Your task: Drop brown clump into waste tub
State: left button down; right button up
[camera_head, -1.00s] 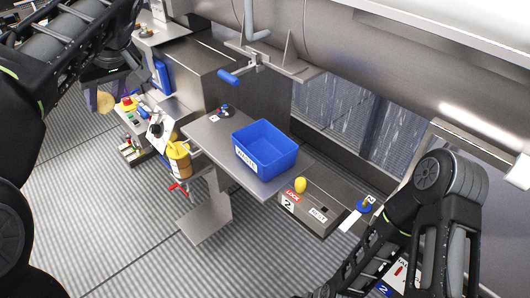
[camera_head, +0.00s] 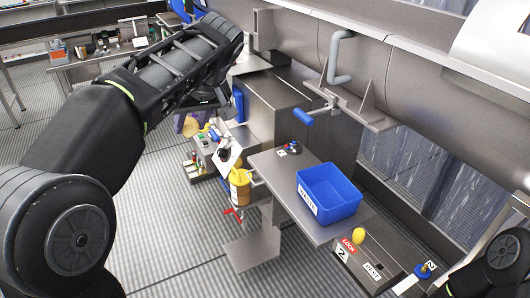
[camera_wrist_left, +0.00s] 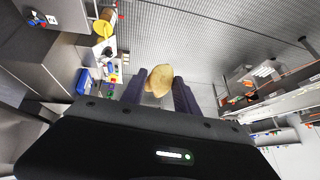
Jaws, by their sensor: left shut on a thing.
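The brown clump (camera_wrist_left: 159,80), tan and rounded, sits between the dark purple fingers of my left gripper (camera_wrist_left: 160,92) in the left wrist view. In the head view the clump (camera_head: 190,127) shows small and partly covered below my left wrist. My left gripper (camera_head: 187,124) is shut on it, above the floor and left of the workbench. The waste tub (camera_head: 342,211) is an open blue box with a white label, on the steel table to the right of and nearer than the gripper. Its visible inside looks empty. My right gripper is out of view; only part of its arm shows.
A yellow container (camera_head: 240,187) hangs at the table's left end. A yellow knob (camera_head: 358,236) tops a panel right of the tub. A grey pipe handle (camera_head: 340,58) juts from the drum. The space above the tub is clear.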

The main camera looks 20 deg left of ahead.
pick_arm(q)
jog(key=d+f+m+t+h, duration=0.1)
jog(key=d+f, duration=0.3)
jog(key=f, duration=0.4)
jog(key=d+f+m+t+h, duration=0.1)
jog(key=d+f+m, duration=0.3)
jog(key=f, duration=0.5)
jog(key=s+d+f+m+h, duration=0.1)
jog(key=d+f+m, duration=0.2)
jog(key=f, duration=0.6)
jog(key=shift+d+t, duration=0.4)
jog(key=shift+d, duration=0.2)
jog(key=shift+f, duration=0.1)
